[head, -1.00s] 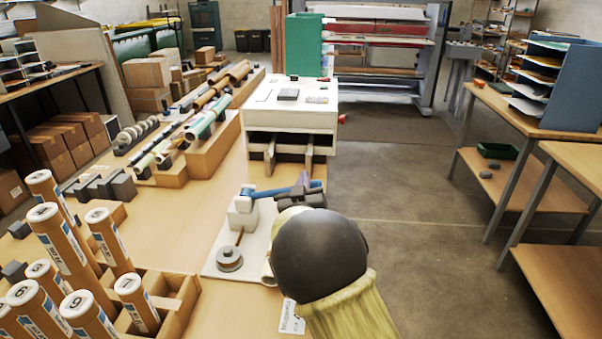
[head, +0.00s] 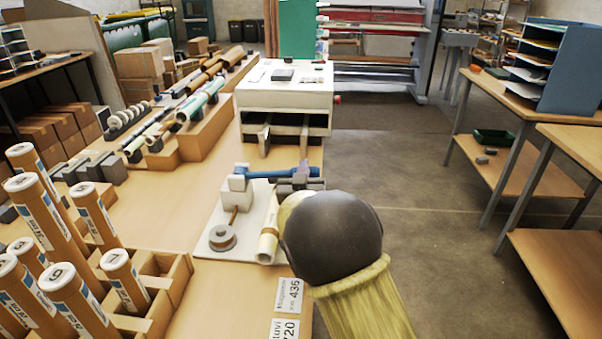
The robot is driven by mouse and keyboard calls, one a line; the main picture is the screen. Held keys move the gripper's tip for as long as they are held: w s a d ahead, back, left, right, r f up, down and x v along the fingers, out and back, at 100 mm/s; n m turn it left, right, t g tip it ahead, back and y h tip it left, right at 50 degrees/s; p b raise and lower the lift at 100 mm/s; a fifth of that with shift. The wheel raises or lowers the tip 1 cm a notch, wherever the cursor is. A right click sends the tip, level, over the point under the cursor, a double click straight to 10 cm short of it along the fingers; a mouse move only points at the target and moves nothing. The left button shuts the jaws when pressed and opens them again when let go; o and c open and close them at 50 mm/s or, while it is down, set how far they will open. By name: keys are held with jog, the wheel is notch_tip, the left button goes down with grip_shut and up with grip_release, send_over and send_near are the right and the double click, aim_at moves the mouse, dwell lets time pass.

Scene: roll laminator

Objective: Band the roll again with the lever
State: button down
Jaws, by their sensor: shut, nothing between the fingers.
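The banding lever (head: 262,174) is a blue bar on a pale block (head: 237,190), standing on a white base plate (head: 258,217). It lies roughly level, pointing right. A cream roll (head: 268,245) rests on the plate's right side, partly hidden by my arm. A round grey spool (head: 222,238) with a brown strip rising from it sits at the plate's left front. My gripper (head: 300,176) is at the lever's right end, dark and small in the head view. It looks shut with nothing held; whether it touches the lever I cannot tell.
Numbered brown tubes (head: 100,219) stand in a wooden rack (head: 165,290) at the front left. A white laminator box (head: 284,97) stands beyond the plate. Printed labels (head: 288,295) lie at the table's front edge. Bare tabletop (head: 195,200) lies left of the plate.

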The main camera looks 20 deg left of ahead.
jog(key=shift+d+f+m+h+b, duration=0.2)
jog(key=shift+f+m+h+b, duration=0.2)
jog(key=shift+f+m+b, duration=0.75)
jog(key=shift+f+n+b, duration=0.1)
jog(key=shift+n+b, duration=0.15)
jog(key=shift+b, duration=0.05)
jog(key=r, duration=0.1)
jog(key=r+p, duration=0.1)
jog(key=r, duration=0.1)
jog(key=r+p, duration=0.1)
jog(key=shift+w+r, duration=0.2)
jog(key=shift+w, duration=0.2)
jog(key=b+v, duration=0.1)
jog(key=v, duration=0.9)
jog(key=shift+s+f, duration=0.1)
jog(key=shift+f, duration=0.05)
